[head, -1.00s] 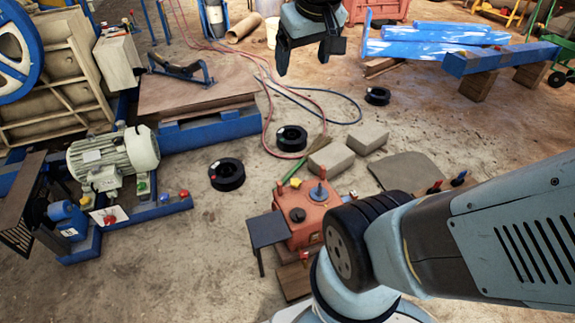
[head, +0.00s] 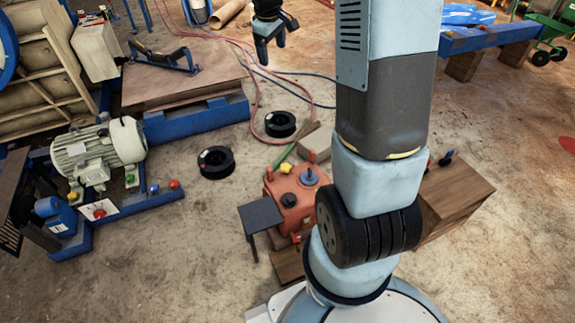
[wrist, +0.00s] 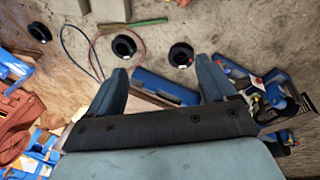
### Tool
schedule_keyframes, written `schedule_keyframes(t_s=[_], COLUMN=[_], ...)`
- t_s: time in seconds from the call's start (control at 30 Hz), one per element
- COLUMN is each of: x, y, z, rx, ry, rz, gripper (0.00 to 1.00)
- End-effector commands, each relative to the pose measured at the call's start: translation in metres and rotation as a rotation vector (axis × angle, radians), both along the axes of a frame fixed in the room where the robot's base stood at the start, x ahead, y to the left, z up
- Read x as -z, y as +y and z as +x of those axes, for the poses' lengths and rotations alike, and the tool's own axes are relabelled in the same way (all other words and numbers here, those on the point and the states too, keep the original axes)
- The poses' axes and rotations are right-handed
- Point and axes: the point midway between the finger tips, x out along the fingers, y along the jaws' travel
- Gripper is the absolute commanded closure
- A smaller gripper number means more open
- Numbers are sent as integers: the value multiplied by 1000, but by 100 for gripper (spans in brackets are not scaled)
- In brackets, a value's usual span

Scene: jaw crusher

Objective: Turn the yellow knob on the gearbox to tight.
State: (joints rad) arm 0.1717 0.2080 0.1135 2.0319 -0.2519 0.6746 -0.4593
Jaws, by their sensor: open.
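The gearbox (head: 288,203) is an orange-red box on the floor in the head view, just left of my arm's base. The small yellow knob (head: 286,168) sits on its top, near the back edge. Beside it are a dark round cap and a blue-grey round part (head: 310,177). The knob's setting is too small to read. My gripper (head: 273,50) is open and empty at the top of the head view, far beyond the gearbox and apart from it. In the wrist view, its two fingers (wrist: 161,68) stand wide apart; I cannot make out the gearbox there.
A small dark table (head: 260,214) stands against the gearbox's left. A wooden box (head: 455,200) is right of my arm. Black rings (head: 216,162) and hoses lie on the floor behind. A motor (head: 98,152) on a blue frame with coloured knobs stands left.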

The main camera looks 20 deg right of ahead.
Motion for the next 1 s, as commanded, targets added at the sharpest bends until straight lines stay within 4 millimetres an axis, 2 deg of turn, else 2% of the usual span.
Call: schedule_keyframes(t_s=[0.03,0.2,0.37,0.5,0.73,1.0], x=[17,69,123,175,267,383], y=[-5,-20,-34,-45,-62,-78], z=[12,47,75,94,116,122], rx=[-19,-98,-172,-237,-341,-458], ry=[19,63,104,138,186,234], rz=[-3,-14,-19,-17,-2,28], gripper=[16,16,16,16,16,16])
